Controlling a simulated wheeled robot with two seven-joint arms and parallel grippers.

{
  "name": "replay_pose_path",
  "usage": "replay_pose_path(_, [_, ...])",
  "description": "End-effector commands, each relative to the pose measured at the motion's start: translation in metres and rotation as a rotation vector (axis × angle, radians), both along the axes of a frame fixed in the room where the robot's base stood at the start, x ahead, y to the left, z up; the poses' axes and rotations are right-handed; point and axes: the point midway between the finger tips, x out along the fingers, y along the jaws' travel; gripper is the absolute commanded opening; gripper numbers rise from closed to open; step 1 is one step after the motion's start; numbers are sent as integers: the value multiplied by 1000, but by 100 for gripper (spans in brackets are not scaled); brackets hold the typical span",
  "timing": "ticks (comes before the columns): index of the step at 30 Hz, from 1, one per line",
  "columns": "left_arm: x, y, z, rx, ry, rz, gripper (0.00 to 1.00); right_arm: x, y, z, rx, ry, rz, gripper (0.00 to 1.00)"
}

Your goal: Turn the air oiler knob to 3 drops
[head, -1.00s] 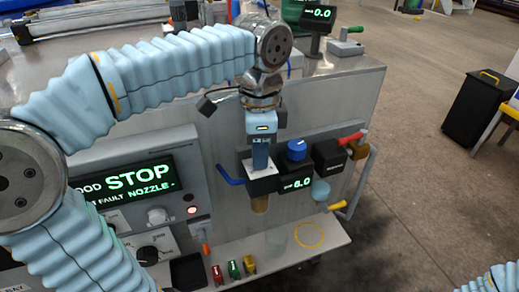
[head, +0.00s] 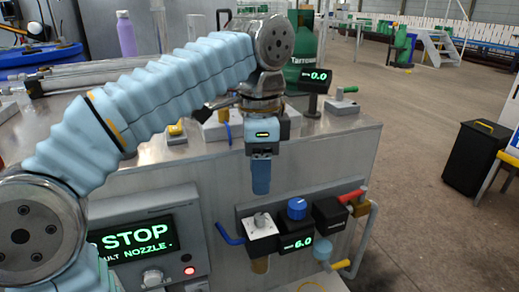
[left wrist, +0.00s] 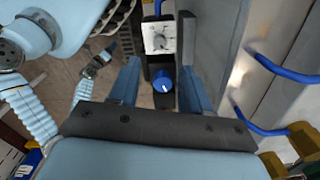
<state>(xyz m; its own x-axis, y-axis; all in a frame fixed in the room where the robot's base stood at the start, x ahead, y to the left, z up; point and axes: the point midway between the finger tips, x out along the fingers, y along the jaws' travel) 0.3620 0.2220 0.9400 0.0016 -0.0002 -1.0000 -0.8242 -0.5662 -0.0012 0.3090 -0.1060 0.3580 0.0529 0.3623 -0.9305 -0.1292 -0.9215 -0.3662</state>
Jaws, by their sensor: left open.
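The air oiler is a black block with a white dial face (head: 258,227) and a small grey knob (head: 261,219), on the front of the machine. In the left wrist view its grey knob (left wrist: 159,41) shows beyond my fingers; I cannot read its setting. My left gripper (head: 261,190) is open and empty, just above the oiler and apart from it. Its fingers (left wrist: 160,68) also show in the left wrist view, on either side of the blue knob (left wrist: 162,80). What looks like my right gripper (left wrist: 97,64) is small there; its jaws are unclear.
Right of the oiler are a blue knob (head: 297,208) over a display reading 6.0 (head: 298,243), a black block (head: 328,213) and a red handle (head: 353,196). A blue hose (head: 229,236) is at its left. A panel (head: 140,242) shows STOP.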

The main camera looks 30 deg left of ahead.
Motion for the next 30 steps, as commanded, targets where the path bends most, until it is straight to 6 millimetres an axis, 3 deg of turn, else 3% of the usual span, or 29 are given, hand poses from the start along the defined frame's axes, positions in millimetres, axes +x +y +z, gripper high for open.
replay_pose_path(3, [1, -1, 23, -2, -3, -1, 48, 0, 0, 0, 0, 0, 0, 43])
replay_pose_path(9, [0, 0, 42, -1, -2, 0, 48, 0, 0, 0, 0, 0, 0, 43])
replay_pose_path(30, [0, 0, 44, 0, -1, 1, 48, 0, 0, 0, 0, 0, 0, 43])
